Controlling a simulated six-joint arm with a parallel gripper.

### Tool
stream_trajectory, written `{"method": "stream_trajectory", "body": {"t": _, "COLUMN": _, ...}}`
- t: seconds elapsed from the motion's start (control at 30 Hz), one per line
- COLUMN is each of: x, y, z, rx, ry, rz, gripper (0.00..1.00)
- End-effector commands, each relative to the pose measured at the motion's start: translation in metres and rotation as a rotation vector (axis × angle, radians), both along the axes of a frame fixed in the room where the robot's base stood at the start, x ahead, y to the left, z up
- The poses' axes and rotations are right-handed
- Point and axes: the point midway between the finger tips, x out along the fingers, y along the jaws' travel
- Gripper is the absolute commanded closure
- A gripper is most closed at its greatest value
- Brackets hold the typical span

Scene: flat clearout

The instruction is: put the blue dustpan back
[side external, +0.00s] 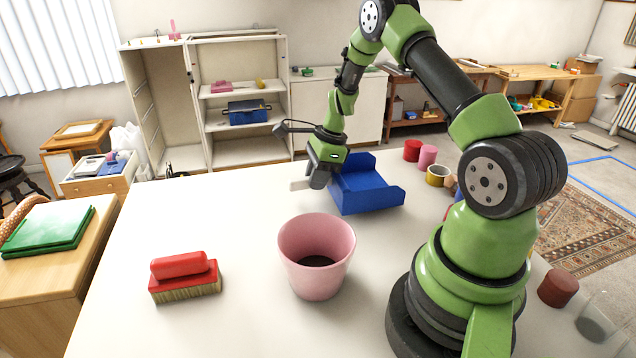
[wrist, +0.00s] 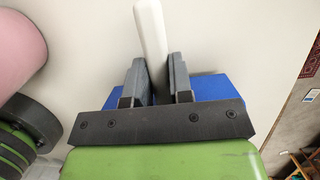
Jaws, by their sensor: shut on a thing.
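The blue dustpan (side external: 365,190) is at the far side of the white table, its open tray toward the right in the side view. Its pale handle (side external: 300,185) sticks out to the left past my gripper (side external: 320,174). In the wrist view the white handle (wrist: 151,35) runs between the two fingers of my gripper (wrist: 153,78), which is shut on it. Blue parts of the pan (wrist: 208,88) show behind the fingers. I cannot tell whether the pan touches the table.
A pink pot (side external: 316,262) stands at the table's middle. A red brush (side external: 184,275) lies to its left, bristles down. Several cups, including a yellow one (side external: 437,175), stand along the right edge.

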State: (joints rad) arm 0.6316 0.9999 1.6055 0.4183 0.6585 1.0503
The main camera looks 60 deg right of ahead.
Motion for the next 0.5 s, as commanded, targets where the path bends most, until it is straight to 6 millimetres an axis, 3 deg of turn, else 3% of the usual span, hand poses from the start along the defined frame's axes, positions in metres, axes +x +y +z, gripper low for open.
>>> {"method": "stream_trajectory", "body": {"t": 0.1, "x": 0.000, "y": 0.000, "z": -0.014, "rx": 0.002, "ry": 0.002, "rz": 0.000, "gripper": 1.00}}
{"method": "stream_trajectory", "body": {"t": 0.5, "x": 0.000, "y": 0.000, "z": -0.019, "rx": 0.000, "ry": 0.000, "rz": 0.000, "gripper": 1.00}}
